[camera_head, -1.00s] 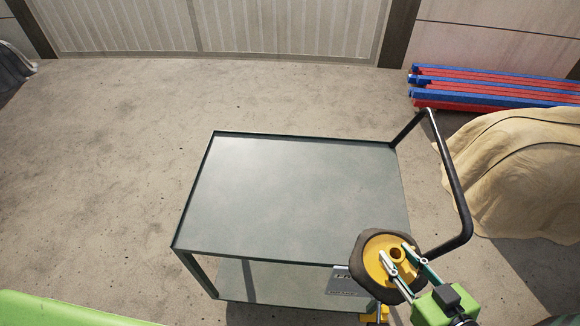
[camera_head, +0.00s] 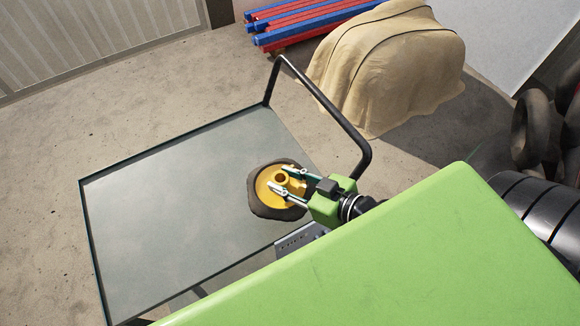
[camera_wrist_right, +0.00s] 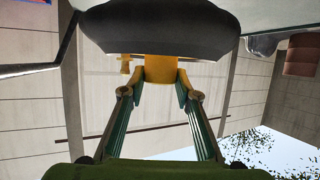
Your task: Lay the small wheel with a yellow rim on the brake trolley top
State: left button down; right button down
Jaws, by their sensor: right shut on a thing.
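The small wheel with a yellow rim (camera_head: 266,199) has a dark tyre and shows at the right part of the trolley top in the head view. My right gripper (camera_head: 284,181) is shut on its yellow hub. In the right wrist view the wheel's dark tyre (camera_wrist_right: 160,30) fills the top, and my right gripper's fingers (camera_wrist_right: 160,82) close on the yellow hub. The brake trolley top (camera_head: 160,210) is a flat grey-green tray with a low rim. The wheel is over its near right area; I cannot tell whether it touches the surface. My left gripper is not in view.
The trolley's black push handle (camera_head: 335,115) rises at its right end, close to my right arm. A tan draped cover (camera_head: 390,70) and red and blue beams (camera_head: 300,25) lie beyond. Dark tyres (camera_head: 535,130) stand at far right. Most of the trolley top is bare.

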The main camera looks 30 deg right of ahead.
aim_at(262, 165)
jog(key=x, duration=0.4)
jog(key=d+x, duration=0.1)
jog(key=x, duration=0.1)
jog(key=shift+w+r+p, duration=0.2)
jog(key=shift+w+p, duration=0.2)
jog(key=shift+w, duration=0.15)
jog(key=w+f, duration=0.1)
jog(key=f, duration=0.1)
jog(key=w+f, duration=0.1)
jog(key=w+a+f, duration=0.1)
jog(key=w+f, duration=0.1)
jog(key=shift+w+f+b, duration=0.1)
jog(key=shift+f+b, duration=0.2)
jog(key=shift+b, duration=0.05)
jog(key=shift+w+f+b, duration=0.1)
jog(key=shift+f+b, duration=0.2)
jog(key=shift+f, duration=1.35)
jog(key=c, duration=2)
grip_release()
jog(key=shift+f, duration=0.4)
jog(key=o, duration=0.4)
jog(key=shift+o, duration=0.2)
jog(key=shift+s+r, duration=0.1)
jog(key=shift+s, duration=0.1)
